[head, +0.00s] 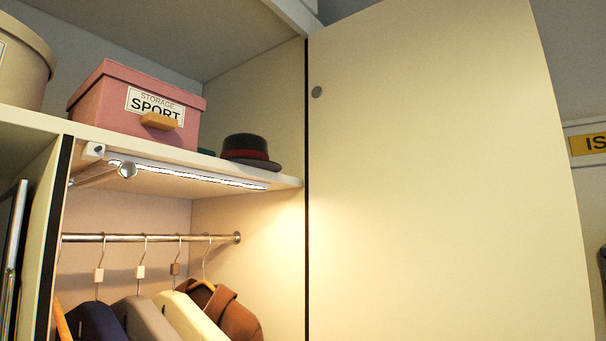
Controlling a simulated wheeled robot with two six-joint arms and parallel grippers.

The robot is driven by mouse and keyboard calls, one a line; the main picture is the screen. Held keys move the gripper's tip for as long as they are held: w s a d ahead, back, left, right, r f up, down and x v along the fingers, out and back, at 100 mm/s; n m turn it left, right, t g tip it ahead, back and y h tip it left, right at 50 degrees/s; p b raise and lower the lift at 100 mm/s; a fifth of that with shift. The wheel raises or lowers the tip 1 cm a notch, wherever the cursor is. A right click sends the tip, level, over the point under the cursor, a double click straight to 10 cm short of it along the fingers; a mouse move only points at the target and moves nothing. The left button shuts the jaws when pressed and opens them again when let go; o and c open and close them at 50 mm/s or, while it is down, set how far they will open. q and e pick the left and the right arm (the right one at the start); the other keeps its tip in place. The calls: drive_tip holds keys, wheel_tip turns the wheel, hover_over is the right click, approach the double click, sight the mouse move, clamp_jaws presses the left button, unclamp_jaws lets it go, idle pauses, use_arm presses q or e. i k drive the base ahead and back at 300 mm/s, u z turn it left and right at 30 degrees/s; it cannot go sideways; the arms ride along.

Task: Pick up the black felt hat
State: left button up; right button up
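The black felt hat (250,150) has a dark red band and a brim. It sits upright on the upper shelf (285,181) of the wardrobe, near the shelf's right end and close to its front edge. It is to the right of the pink storage box. Neither of my grippers is in the head view, and nothing touches the hat from the front.
The pink box (95,100) labelled SPORT and a beige round box (22,62) stand left on the shelf. A light strip (190,174) runs below it. Clothes hang from a rail (190,238). A large cream door panel (440,190) stands right of the hat.

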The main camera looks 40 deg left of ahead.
sight(245, 149)
drive_tip(key=z, duration=1.75)
drive_tip(key=i, duration=0.9)
drive_tip(key=u, duration=2.75)
